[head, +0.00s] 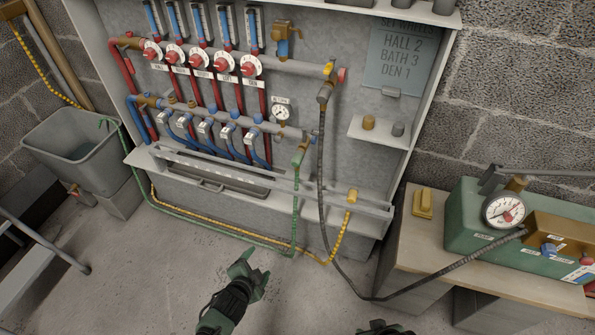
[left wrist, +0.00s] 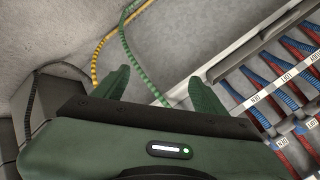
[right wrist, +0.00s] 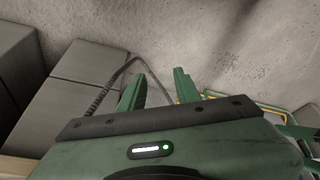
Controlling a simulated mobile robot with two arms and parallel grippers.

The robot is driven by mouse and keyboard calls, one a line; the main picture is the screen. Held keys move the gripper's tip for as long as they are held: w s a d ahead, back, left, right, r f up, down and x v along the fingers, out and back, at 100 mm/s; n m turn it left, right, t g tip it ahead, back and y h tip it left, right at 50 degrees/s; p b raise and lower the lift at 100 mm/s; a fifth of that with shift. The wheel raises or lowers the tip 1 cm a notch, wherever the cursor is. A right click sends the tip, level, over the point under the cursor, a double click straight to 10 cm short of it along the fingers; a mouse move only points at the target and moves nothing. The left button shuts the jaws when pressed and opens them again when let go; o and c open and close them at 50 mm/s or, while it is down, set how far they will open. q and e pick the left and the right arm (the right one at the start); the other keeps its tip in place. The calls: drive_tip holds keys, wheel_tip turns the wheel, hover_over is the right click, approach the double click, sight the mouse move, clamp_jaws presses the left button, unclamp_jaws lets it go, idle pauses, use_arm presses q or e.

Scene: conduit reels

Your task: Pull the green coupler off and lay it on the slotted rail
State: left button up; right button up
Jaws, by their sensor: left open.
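The green coupler (head: 298,156) sits at the right end of the lower manifold, below a small round gauge, with the green hose (head: 295,210) hanging from it. The slotted rail (head: 225,176) runs along the cabinet's front lip below. A yellow coupler (head: 351,196) stands at its right end, on the yellow hose. My left gripper (head: 254,268) is open and empty, in front of and below the rail, apart from the coupler. In the left wrist view the green hose (left wrist: 133,55) shows beyond its fingers. My right gripper (right wrist: 161,80) is open and empty; only its edge shows in the head view.
A black hose (head: 322,190) loops from the upper manifold to the green pump box (head: 475,217) on the right bench. A grey tub (head: 82,150) stands at the left. Hoses lie along the floor before the cabinet. The floor around my left gripper is otherwise clear.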

use_arm(q)
drive_tip(key=w+d+r+m+t+b, duration=0.2)
drive_tip(key=w+d+r+m+b, duration=0.1)
drive_tip(key=w+r, duration=0.3)
drive_tip(key=m+t+h+b, duration=0.3)
drive_tip(key=m+t+b, duration=0.2)
drive_tip(key=m+b, duration=0.15)
approach(295, 165)
drive_tip(key=w, duration=0.2)
drive_tip(key=shift+w+d+n+b, duration=0.2)
drive_tip(key=shift+n+b, duration=0.05)
drive_tip(key=shift+b, duration=0.05)
use_arm(e)
drive_tip(key=w+r+t, duration=0.2)
drive_tip(key=w+r, duration=0.1)
drive_tip(key=r, duration=1.1)
drive_tip(key=shift+w+a+r+t, duration=0.15)
drive_tip(key=shift+a+r+t, duration=0.15)
drive_tip(key=shift+r, duration=0.1)
